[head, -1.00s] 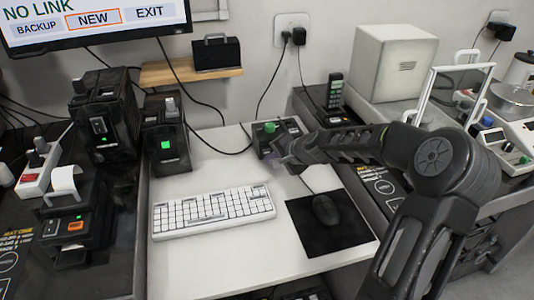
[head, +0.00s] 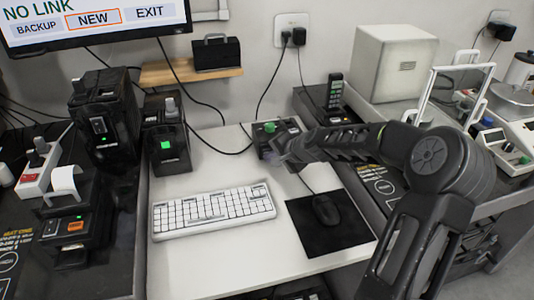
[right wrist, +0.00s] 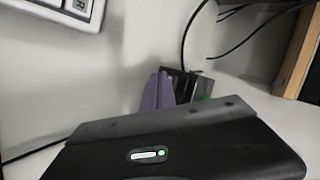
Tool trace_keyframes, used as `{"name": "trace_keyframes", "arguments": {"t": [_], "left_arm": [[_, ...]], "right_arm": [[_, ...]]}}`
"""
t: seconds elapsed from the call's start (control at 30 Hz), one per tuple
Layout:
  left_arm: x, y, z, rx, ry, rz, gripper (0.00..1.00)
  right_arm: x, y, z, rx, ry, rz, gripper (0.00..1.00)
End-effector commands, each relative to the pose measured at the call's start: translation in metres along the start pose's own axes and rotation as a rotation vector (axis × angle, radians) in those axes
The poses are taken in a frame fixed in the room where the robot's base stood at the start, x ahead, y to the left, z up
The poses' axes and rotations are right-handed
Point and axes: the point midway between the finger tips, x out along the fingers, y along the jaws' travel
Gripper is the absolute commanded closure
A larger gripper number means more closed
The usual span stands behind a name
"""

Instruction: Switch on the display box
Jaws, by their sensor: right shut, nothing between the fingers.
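A small dark box (head: 292,127) with a green knob (head: 270,127) on top stands at the back right of the white desk. I cannot read a label on it, so I cannot tell for sure that it is the display box. My right gripper (head: 281,154) is shut and empty, its tips right at the front of this box and hiding part of it. Whether they touch it I cannot tell. In the right wrist view the shut purple-grey fingers (right wrist: 158,92) overlap a dark box (right wrist: 182,82) with a green spot. My left gripper is not in view.
A keyboard (head: 212,210) and a mouse (head: 325,209) on a black mat (head: 310,238) lie in front. Black devices (head: 104,115) stand at left, one with a green light (head: 166,145). The monitor (head: 95,22) reads NO LINK. Cables hang behind the desk.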

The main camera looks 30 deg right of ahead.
Motion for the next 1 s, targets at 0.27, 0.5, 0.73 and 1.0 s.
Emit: {"name": "trace_keyframes", "arguments": {"t": [0.27,0.5,0.73,1.0], "left_arm": [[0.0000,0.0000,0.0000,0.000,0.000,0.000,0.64],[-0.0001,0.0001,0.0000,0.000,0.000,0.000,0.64],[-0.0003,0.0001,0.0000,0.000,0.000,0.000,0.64],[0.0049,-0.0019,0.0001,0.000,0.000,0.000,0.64]], "right_arm": [[0.0014,-0.0009,-0.0008,0.000,-0.001,0.001,1.00],[0.0018,-0.0013,-0.0010,0.000,-0.001,0.000,1.00],[0.0031,-0.0023,-0.0022,0.000,-0.001,0.000,1.00],[-0.0007,0.0025,0.0005,0.000,0.001,0.000,1.00]]}}
